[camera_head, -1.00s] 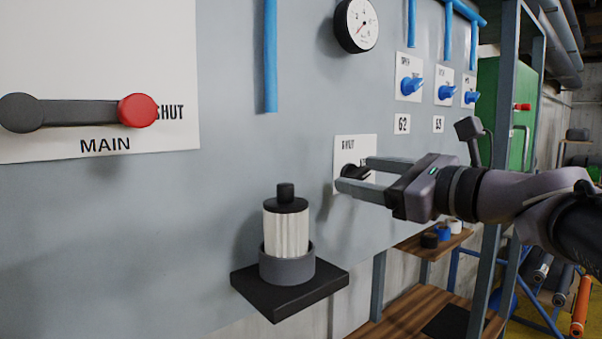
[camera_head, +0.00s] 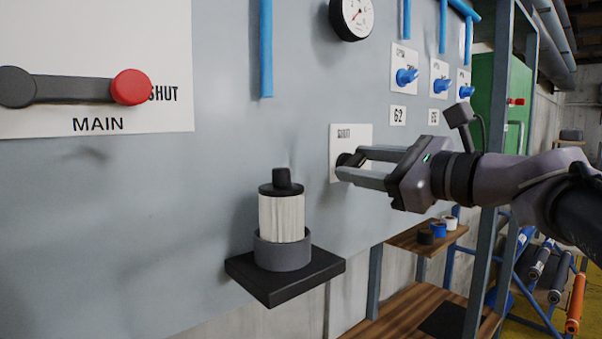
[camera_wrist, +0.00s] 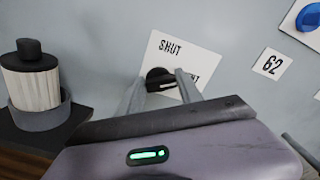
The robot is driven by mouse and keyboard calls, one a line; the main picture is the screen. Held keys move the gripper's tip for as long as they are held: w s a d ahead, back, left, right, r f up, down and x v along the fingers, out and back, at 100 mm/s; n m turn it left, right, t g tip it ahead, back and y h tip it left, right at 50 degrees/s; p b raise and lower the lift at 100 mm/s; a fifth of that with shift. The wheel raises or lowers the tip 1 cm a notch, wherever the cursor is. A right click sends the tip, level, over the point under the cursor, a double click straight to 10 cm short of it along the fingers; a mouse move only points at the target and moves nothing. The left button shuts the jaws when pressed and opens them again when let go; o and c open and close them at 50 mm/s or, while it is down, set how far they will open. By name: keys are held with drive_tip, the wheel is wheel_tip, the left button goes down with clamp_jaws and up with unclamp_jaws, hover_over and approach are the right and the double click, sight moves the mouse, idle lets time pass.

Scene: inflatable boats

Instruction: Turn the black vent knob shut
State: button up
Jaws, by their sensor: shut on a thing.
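The black vent knob (camera_wrist: 157,76) sits on a white plate (camera_head: 349,136) on the grey panel. The wrist view shows the word SHUT on the plate above the knob and part of a second word, ending in NT, to its right. The knob also shows in the head view (camera_head: 344,160), partly behind the fingers. My gripper (camera_head: 352,164) reaches in from the right and is shut on the knob, one finger on each side. In the wrist view, my fingers (camera_wrist: 158,90) reach up to the knob from below. The knob's pale mark points roughly sideways toward the right-hand word.
A filter canister (camera_head: 282,218) stands on a black shelf (camera_head: 285,277) left of my gripper. The MAIN lever (camera_head: 75,89) with a red end is at the far left. Blue knobs (camera_head: 406,76) and a gauge (camera_head: 352,17) are above.

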drive_tip(key=n+b, duration=0.5)
drive_tip(key=n, duration=0.1)
drive_tip(key=shift+s+a+f, duration=0.1)
drive_tip(key=shift+f, duration=0.05)
drive_tip(key=n+b, duration=0.3)
drive_tip(key=n, duration=0.1)
drive_tip(key=shift+a+n, duration=0.1)
drive_tip(key=shift+n, duration=0.2)
drive_tip(key=shift+n+b, duration=0.35)
drive_tip(key=shift+n, duration=0.05)
drive_tip(key=shift+s+r, duration=0.1)
drive_tip(key=shift+r, duration=0.15)
drive_tip(key=o, duration=1.3)
drive_tip(key=shift+o, duration=0.2)
drive_tip(key=shift+f, duration=0.1)
